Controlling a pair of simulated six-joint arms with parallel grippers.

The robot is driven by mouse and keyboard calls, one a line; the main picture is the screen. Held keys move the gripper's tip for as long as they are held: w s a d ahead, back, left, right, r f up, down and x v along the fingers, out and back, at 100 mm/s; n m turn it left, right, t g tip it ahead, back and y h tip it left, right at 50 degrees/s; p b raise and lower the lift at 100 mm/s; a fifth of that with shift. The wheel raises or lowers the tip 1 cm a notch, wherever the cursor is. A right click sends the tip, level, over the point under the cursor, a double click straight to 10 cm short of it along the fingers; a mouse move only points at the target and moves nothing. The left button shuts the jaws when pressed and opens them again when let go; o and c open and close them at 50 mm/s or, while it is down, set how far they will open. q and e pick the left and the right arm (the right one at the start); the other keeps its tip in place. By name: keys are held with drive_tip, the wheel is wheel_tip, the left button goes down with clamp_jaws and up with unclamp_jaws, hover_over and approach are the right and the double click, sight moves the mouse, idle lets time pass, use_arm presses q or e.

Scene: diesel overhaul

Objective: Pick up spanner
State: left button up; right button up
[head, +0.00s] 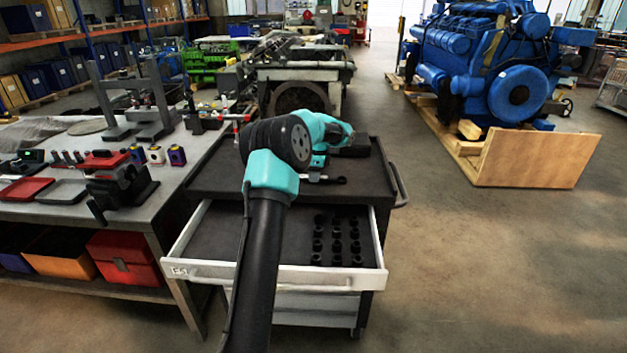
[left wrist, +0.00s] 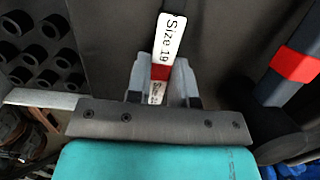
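The spanner (left wrist: 166,45) shows in the left wrist view as a dark tool with a white "Size 19" label and a red band. My left gripper (left wrist: 160,75) has its two grey fingers close in on either side of the spanner at the red band, with no clear gap, so it looks shut on it. In the head view my left gripper (head: 335,150) is low over the dark top of the tool cart (head: 225,172), and the wrist hides much of what it holds. A dark tool end (head: 340,181) shows just in front of it. My right gripper is not in view.
The cart's drawer (head: 220,240) is open, with several black sockets (head: 335,240) in it. Another dark tool with a red band (left wrist: 295,65) lies at right in the left wrist view. A workbench (head: 110,212) stands left, a blue engine (head: 490,65) at back right. The right floor is clear.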

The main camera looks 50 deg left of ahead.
use_arm(q)
clamp_jaws()
drive_tip(key=shift+r, duration=0.1)
drive_tip(key=shift+r, duration=1.55)
drive_tip(key=shift+d+r, duration=0.1)
drive_tip(key=shift+r, duration=0.1)
drive_tip(key=s+d+r, duration=0.1)
drive_tip(key=s+d, duration=0.9)
drive_tip(key=d, duration=0.1)
drive_tip(key=shift+s+d+r, duration=0.15)
drive_tip(key=shift+s+d, duration=0.15)
drive_tip(key=shift+d, duration=0.1)
